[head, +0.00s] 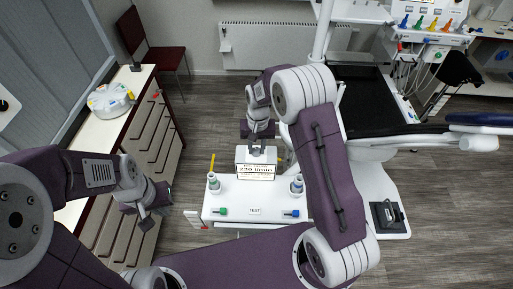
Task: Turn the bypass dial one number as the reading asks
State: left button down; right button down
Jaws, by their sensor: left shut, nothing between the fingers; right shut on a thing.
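A white box with a lit display (256,171) stands on a white unit (254,198). The display shows dark text ending in l/min; its figures are too small to read surely. My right gripper (257,150) points down at the top of this box and is shut on what appears to be the bypass dial. The dial itself is hidden behind the gripper, so its number cannot be read. My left gripper (145,222) is shut and empty, left of the unit, in front of the drawers.
Two pots (213,183) (297,185) stand on the unit, beside the box. Green (221,211) and blue (291,213) fittings are on its front. A drawer counter (105,130) runs along the left; a dental chair (365,110) stands at right.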

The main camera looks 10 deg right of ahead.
aim_at(257, 148)
jog(key=shift+w+n, duration=0.1)
jog(key=shift+n, duration=0.4)
jog(key=c, duration=1.3)
grip_release()
jog(key=shift+o, duration=1)
jog(key=shift+w, duration=0.15)
notch_tip(257, 148, up, 9)
jog(key=b, duration=0.1)
jog(key=shift+d, duration=0.2)
